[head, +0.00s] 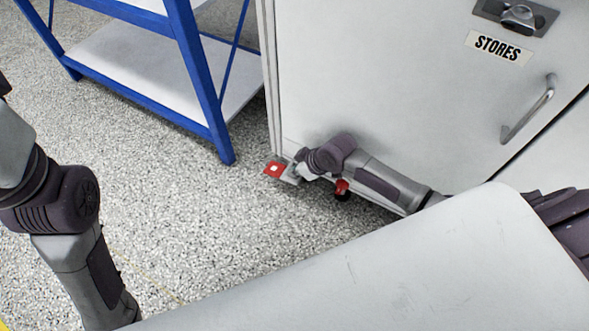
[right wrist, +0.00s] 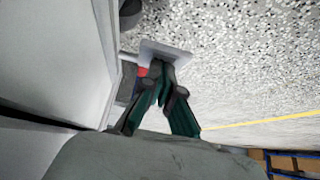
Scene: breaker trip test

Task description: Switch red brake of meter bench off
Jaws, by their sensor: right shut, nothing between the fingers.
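A red pad with a white mark (head: 274,169) shows low at the left corner of the cabinet marked STORES (head: 390,75), just above the floor. I see no label naming a meter bench. My right gripper (head: 300,172) is down beside this pad at the cabinet's foot, partly hidden by my wrist. In the right wrist view its dark green fingers (right wrist: 162,70) are shut with nothing between them. Their tips are at a light grey plate (right wrist: 168,50), and a bit of red (right wrist: 142,72) shows beside them; contact is unclear. My left gripper is out of view.
A second red part with a dark round piece (head: 342,188) is under the cabinet, below my right forearm. A blue-framed rack (head: 205,85) stands at left. The cabinet has a handle (head: 530,110). The speckled floor (head: 190,215) between is clear.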

